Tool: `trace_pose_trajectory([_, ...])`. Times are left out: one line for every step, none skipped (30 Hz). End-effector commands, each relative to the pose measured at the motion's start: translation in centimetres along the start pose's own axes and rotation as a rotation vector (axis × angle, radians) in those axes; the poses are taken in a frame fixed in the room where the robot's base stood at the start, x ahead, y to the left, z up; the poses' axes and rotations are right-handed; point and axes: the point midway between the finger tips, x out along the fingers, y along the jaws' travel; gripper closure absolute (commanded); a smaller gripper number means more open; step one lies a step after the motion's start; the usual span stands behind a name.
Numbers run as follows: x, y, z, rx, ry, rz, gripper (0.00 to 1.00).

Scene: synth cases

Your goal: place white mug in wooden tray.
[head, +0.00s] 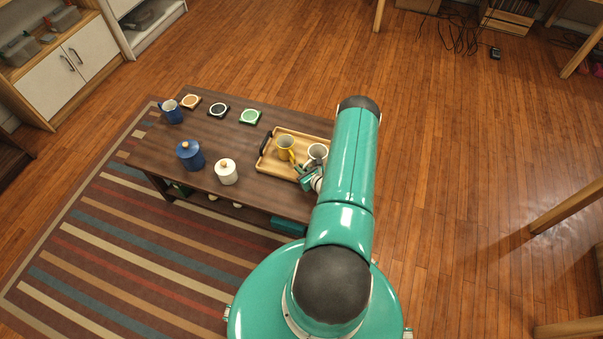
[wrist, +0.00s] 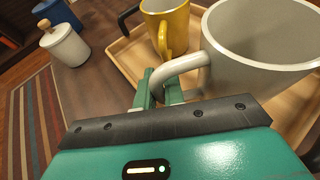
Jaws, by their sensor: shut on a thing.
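The white mug (head: 317,151) is upright at the right part of the wooden tray (head: 264,167). In the wrist view the mug (wrist: 262,50) fills the upper right, with its handle toward me. My gripper (head: 307,178) is at the near side of the mug; in the wrist view its green fingers (wrist: 158,92) are shut on the handle. The mug appears over the tray floor; whether its base touches the tray is hidden. A yellow mug (head: 285,146) stands in the tray just left of the white mug, and it also shows in the wrist view (wrist: 168,28).
The dark table (head: 150,154) also holds a blue mug (head: 171,112), a blue jar (head: 190,155), a white jar (head: 227,172) and three small round-topped coasters along the far edge. A black tray handle (head: 265,143) rises at the left. The striped rug lies in front.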

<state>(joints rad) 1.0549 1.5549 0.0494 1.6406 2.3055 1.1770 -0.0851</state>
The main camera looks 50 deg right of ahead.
Motion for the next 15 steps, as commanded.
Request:
trace_pose_trajectory([0.4,0.0,-0.6,-0.001,0.0,0.001,1.0])
trace_pose_trajectory([0.5,0.0,-1.1,-0.001,0.0,0.0,1.0])
trace_pose_trajectory([0.8,0.0,-1.6,-0.001,0.0,0.0,1.0])
trace_pose_trajectory([0.9,0.0,-2.0,-0.001,0.0,0.0,1.0])
trace_pose_trajectory([1.0,-0.1,-2.3,-0.002,0.0,-0.001,1.0])
trace_pose_trajectory([1.2,-0.1,-2.6,-0.002,0.0,-0.001,1.0])
trace_pose_trajectory([1.2,-0.1,-2.8,-0.002,-0.001,-0.001,1.0])
trace_pose_trajectory([1.3,-0.1,-2.8,-0.002,-0.001,-0.001,1.0])
trace_pose_trajectory([1.3,-0.1,-2.9,-0.002,-0.002,-0.001,1.0])
trace_pose_trajectory([1.3,-0.1,-2.8,-0.002,-0.002,-0.001,1.0])
trace_pose_trajectory([1.3,-0.1,-2.8,-0.002,-0.002,-0.001,1.0])
trace_pose_trajectory([1.3,-0.1,-2.8,-0.002,-0.002,-0.001,1.0])
trace_pose_trajectory([1.3,-0.1,-2.8,-0.002,-0.002,-0.001,1.0])
trace_pose_trajectory([1.3,-0.1,-2.8,-0.002,-0.002,-0.001,1.0])
trace_pose_trajectory([1.3,-0.1,-2.8,-0.002,-0.001,-0.001,1.0])
